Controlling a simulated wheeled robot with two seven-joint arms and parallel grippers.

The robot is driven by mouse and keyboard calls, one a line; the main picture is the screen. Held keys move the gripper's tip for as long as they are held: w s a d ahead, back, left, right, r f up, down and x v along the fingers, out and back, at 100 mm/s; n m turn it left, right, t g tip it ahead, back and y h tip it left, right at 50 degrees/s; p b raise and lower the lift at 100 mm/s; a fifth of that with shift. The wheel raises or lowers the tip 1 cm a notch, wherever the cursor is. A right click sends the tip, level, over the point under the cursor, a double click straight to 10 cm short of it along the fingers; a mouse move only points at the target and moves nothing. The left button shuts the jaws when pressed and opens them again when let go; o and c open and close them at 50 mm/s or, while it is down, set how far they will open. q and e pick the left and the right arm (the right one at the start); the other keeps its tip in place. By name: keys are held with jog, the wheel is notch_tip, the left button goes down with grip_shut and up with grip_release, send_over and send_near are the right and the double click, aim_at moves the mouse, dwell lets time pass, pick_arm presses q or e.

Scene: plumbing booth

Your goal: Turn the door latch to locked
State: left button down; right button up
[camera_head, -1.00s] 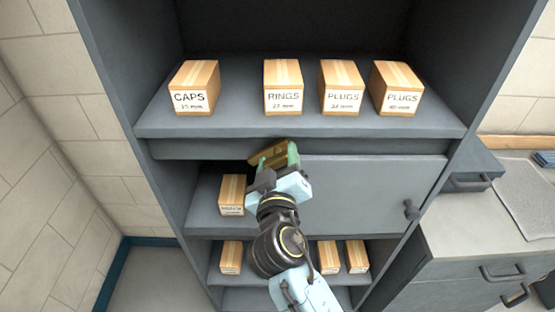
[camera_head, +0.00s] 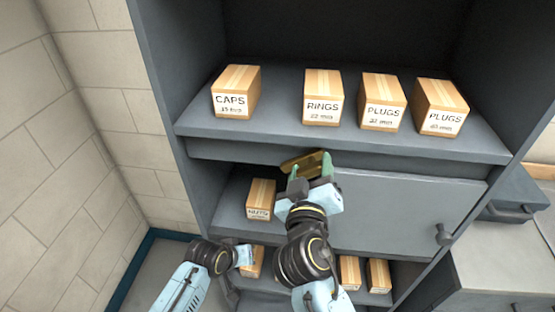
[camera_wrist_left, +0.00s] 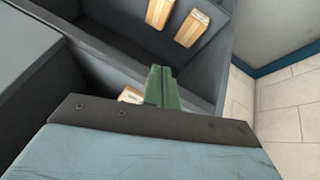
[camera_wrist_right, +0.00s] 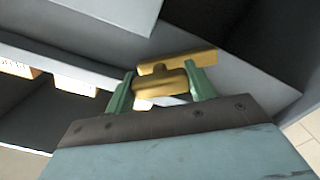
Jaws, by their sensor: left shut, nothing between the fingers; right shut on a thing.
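The brass door latch (camera_head: 305,161) sits at the shelf edge by the upper left corner of the grey cabinet door (camera_head: 400,212). My right gripper (camera_head: 311,174) is shut on it. My left gripper (camera_head: 245,256) is low, beside the lower shelves, apart from the latch. Its green fingers (camera_wrist_left: 162,87) are shut and empty in the left wrist view.
Boxes labelled CAPS (camera_head: 236,92), RINGS (camera_head: 323,97) and PLUGS (camera_head: 382,102) stand on the shelf above. A box (camera_head: 261,198) stands in the open compartment left of the door, and others are below. A tiled wall (camera_head: 70,150) is at left.

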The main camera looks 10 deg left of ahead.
jog(key=shift+r, duration=0.1)
pick_arm(q)
jog(key=w+d+r+t+h, duration=0.1)
jog(key=w+d+r, duration=0.1)
jog(key=r, duration=0.9)
jog(key=w+d+r+t+h, duration=0.1)
jog(key=w+r, duration=0.1)
jog(key=r, duration=0.8)
jog(key=t+h, duration=0.1)
jog(key=t, duration=0.1)
send_near(287, 161)
jog(key=shift+n, duration=0.3)
jog(key=x, duration=0.5)
jog(key=shift+w+d+f, duration=0.15)
jog(key=shift+w+d, duration=0.05)
jog(key=shift+w, duration=0.15)
